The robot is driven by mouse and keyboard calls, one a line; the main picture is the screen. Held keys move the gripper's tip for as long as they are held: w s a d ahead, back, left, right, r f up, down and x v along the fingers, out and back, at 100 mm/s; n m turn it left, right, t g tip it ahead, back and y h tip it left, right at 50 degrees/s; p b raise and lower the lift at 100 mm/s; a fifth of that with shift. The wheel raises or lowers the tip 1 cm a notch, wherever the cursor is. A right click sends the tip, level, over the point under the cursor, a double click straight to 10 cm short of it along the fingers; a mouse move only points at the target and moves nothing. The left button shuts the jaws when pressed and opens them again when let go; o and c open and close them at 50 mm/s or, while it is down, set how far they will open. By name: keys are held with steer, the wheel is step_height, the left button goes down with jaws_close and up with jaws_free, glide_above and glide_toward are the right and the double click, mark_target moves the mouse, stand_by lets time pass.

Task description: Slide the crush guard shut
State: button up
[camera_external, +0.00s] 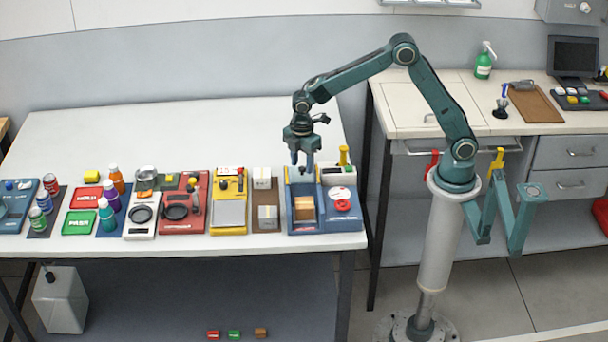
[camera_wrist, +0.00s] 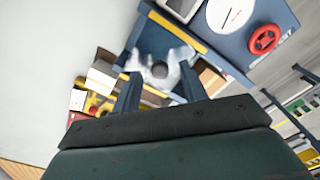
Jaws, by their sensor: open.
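The blue crusher station (camera_external: 318,228) stands at the right end of the long white table. A cardboard box (camera_external: 305,208) sits in its left bay. In the wrist view, a clear panel with a dark round knob (camera_wrist: 159,71) lies over the blue bay; it looks like the crush guard. I cannot make the guard out clearly in the external view. My gripper (camera_external: 303,167) points down above the back of the left bay. In the wrist view, my gripper (camera_wrist: 160,88) has its two fingers apart, with the knob showing between and beyond them; contact cannot be told.
A red handwheel (camera_external: 342,206) and a yellow-topped post (camera_external: 343,155) are on the station's right side. A brown tray with small boxes (camera_external: 266,183) and a yellow station (camera_external: 229,186) stand close on the left. The table behind is clear.

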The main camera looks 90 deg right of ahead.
steer(key=shift+f, duration=0.35)
jaws_close()
steer(key=a, duration=1)
steer(key=shift+a, duration=0.4)
jaws_free()
steer(key=shift+r, duration=0.15)
